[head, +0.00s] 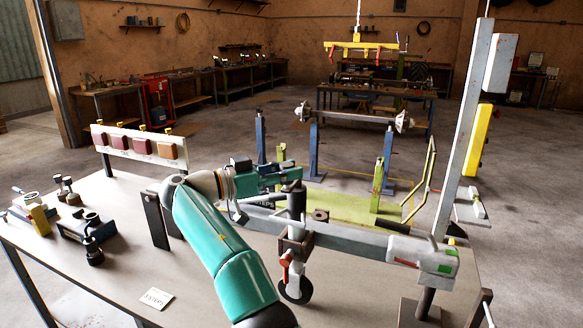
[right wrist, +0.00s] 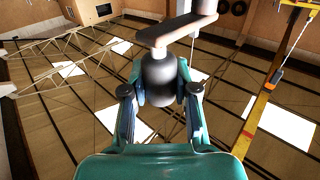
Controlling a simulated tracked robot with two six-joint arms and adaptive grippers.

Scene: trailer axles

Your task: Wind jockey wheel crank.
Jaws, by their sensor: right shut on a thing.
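The jockey wheel stands upright on a grey drawbar (head: 345,238), its dark tube (head: 296,207) in a clamp with a red handle, its black wheel (head: 295,290) below. My right gripper (head: 283,174) is at the top of the tube. In the right wrist view my right gripper (right wrist: 160,95) is shut on the dark rounded crank knob (right wrist: 158,72), a finger on each side. The grey crank arm (right wrist: 178,30) runs from the knob up to the right, to the tube top. The head view hides most of the knob. My left gripper is out of view.
A grey bench (head: 120,225) holds blue hitch parts (head: 85,228) and a small sign (head: 157,298). A lamp board (head: 140,145) stands at its back edge. A grey post (head: 465,130) rises at right. A green trailer frame (head: 345,205) lies behind the drawbar.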

